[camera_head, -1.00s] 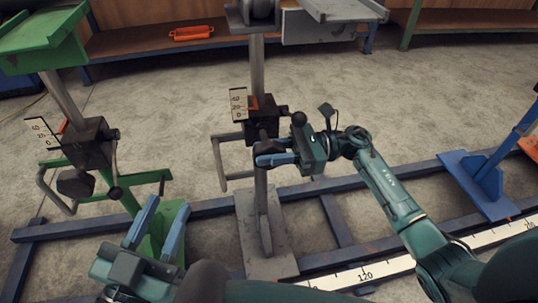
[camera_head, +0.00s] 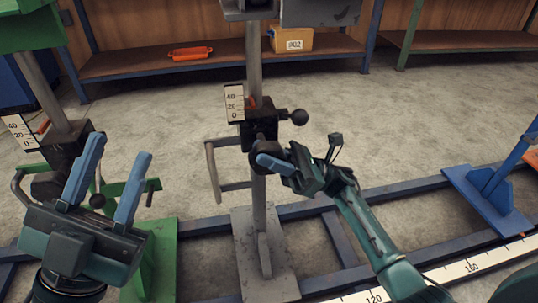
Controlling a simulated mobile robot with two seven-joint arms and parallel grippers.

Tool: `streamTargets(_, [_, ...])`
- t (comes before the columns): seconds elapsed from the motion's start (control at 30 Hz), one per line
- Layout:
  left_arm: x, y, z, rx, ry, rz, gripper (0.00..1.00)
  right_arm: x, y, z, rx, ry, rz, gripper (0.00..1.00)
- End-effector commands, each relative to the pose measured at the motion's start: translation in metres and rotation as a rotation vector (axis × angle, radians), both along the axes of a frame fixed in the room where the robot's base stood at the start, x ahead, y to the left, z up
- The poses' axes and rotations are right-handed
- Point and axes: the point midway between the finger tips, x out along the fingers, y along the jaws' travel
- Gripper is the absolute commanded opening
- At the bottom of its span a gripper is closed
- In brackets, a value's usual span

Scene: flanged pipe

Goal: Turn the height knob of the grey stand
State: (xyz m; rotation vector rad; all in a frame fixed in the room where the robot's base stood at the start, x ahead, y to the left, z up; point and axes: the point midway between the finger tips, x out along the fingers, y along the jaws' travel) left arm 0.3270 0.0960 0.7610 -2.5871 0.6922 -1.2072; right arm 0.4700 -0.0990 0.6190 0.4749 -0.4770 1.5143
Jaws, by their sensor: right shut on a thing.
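The grey stand (camera_head: 265,240) stands upright in the middle, its base plate on the floor by the blue rails. Its black clamp block (camera_head: 258,133) carries a white height scale (camera_head: 234,103) with a red pointer. My left gripper (camera_head: 117,149) is open and empty, raised in front of the green stand (camera_head: 160,255).
The green stand with its own scale (camera_head: 20,132) is close behind my left gripper. A grey bent handle (camera_head: 212,170) juts left from the grey stand. A blue stand (camera_head: 490,195) is at right. A ruler strip (camera_head: 470,268) runs along the rails. Shelves are behind.

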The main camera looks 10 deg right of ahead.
Motion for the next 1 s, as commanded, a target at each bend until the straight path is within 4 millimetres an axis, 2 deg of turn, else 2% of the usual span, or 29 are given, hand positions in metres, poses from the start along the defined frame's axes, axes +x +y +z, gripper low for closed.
streamTargets(0.43, [-0.0001,0.0,-0.0001,0.0,0.0,0.0,0.36,0.0001,-0.0007,-0.0005,0.013,0.001,-0.001,0.03])
streamTargets(0.47, [-0.0001,0.0,-0.0001,0.0,0.0,0.0,0.36,0.0001,-0.0007,-0.0005,0.012,0.001,-0.001,0.26])
streamTargets(0.7, [0.0001,0.0,-0.0002,0.0,0.001,0.0,0.36,0.0001,-0.0004,-0.0004,0.012,0.001,-0.001,0.46])
streamTargets(1.0, [0.0003,-0.0001,-0.0001,0.0,0.002,0.0,0.36,0.0002,-0.002,-0.0015,0.011,0.001,0.0,0.47])
